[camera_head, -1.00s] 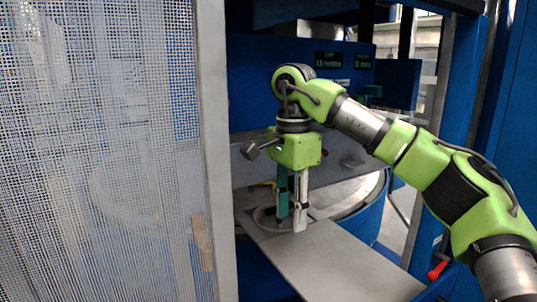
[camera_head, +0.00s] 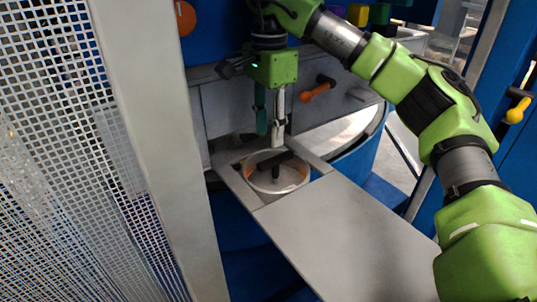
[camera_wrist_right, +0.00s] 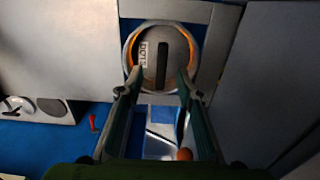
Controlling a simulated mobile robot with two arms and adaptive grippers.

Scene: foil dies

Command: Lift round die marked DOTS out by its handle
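The round die (camera_head: 290,180) sits in a round opening in the grey table, with a pale rim around it. Its dark handle bar (camera_head: 275,161) stands on top. In the right wrist view the die's grey face (camera_wrist_right: 150,80) carries a label reading DOTS (camera_wrist_right: 143,54), and the dark handle (camera_wrist_right: 162,58) runs up and down the picture. My right gripper (camera_head: 269,136) points down, above and behind the die in the head view. Its fingers (camera_wrist_right: 160,84) are spread wide and empty, apart from the handle. My left gripper is not in view.
The grey table (camera_head: 350,235) is bare in front of the die. A perforated screen with a grey post (camera_head: 150,140) stands at left. An orange-handled lever (camera_head: 316,91) is on the grey panel behind. A red handle (camera_wrist_right: 93,123) shows in the wrist view.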

